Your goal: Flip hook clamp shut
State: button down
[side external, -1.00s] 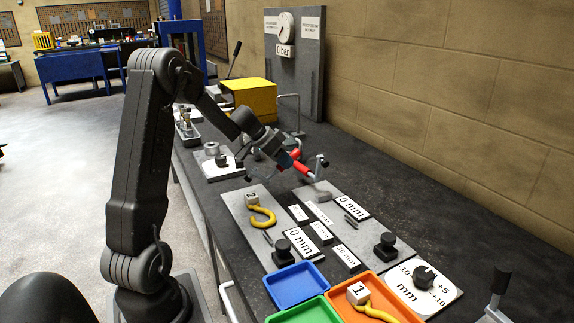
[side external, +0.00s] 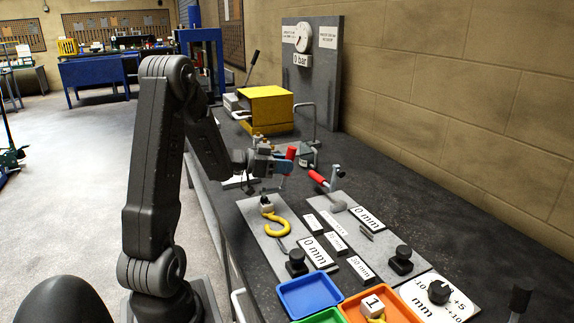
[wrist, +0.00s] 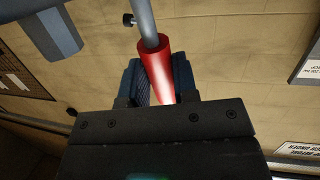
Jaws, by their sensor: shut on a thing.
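The clamp's lower part is mostly hidden by my gripper. A second clamp with a red handle (side external: 318,177) stands to the right, apart from my gripper.
A yellow box (side external: 265,110) and a gauge board (side external: 312,75) stand behind. A blue tray (side external: 309,295), an orange tray (side external: 405,310) and a round mm dial (side external: 438,292) are in front. Black knobs rise from the plates.

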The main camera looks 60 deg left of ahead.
jog(key=shift+s, duration=0.1)
dwell(0.4)
jog(key=c, duration=0.9)
grip_release()
jog(key=s+r, duration=0.1)
jog(key=r, duration=0.1)
jog(key=s+r, duration=0.2)
jog(key=r, duration=0.1)
jog(key=s+a+r, duration=0.1)
jog(key=r, duration=0.2)
jog(key=shift+s, duration=0.4)
